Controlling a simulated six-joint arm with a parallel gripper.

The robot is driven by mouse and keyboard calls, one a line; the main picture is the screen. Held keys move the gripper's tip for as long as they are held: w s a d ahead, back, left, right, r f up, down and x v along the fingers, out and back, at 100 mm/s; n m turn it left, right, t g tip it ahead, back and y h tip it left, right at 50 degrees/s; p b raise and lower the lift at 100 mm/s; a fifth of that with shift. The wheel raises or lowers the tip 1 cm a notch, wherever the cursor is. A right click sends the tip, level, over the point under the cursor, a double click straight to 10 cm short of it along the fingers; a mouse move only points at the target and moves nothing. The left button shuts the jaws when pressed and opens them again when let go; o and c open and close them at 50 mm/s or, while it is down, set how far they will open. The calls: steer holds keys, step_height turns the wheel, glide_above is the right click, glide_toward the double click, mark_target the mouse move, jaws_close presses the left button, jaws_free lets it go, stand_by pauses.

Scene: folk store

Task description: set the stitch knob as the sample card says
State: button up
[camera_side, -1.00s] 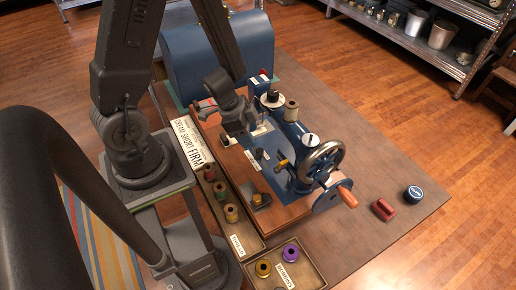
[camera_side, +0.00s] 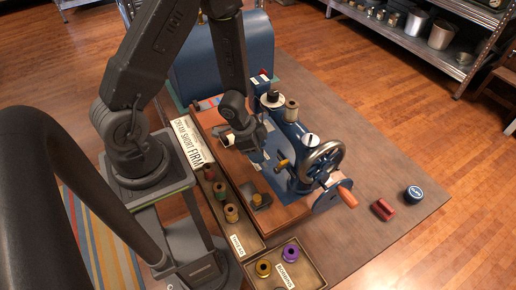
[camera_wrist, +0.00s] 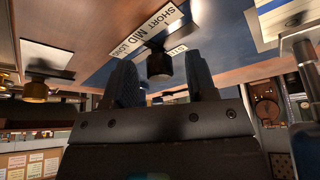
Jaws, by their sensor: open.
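The blue sewing machine (camera_side: 287,135) stands on a wooden base on the table. The sample card (camera_side: 190,145) reads "CREAM SHORT FIRM". In the wrist view, a dark knob (camera_wrist: 159,66) sits by a white label strip (camera_wrist: 150,25) reading "SHORT MID LONG", with a partly hidden label starting "STIT" beside it. My gripper (camera_wrist: 161,62) is open; its two fingers stand left and right of this knob, with gaps visible. I cannot tell its setting. In the side view my gripper (camera_side: 256,147) is low by the machine's front and hides the knob.
A brass knob (camera_side: 262,199) stands on the wooden base, near a thread tray (camera_side: 241,252) with several spools. A bobbin tray (camera_side: 310,272) is at the front. The handwheel (camera_side: 323,160) and its crank stick out to the right.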

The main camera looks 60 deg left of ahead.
jaws_close()
stand_by(0.3)
steer(key=shift+a, duration=1.65)
jaws_free()
steer(key=shift+r, duration=0.15)
steer(key=v, duration=1.3)
steer(key=shift+s+r, duration=0.2)
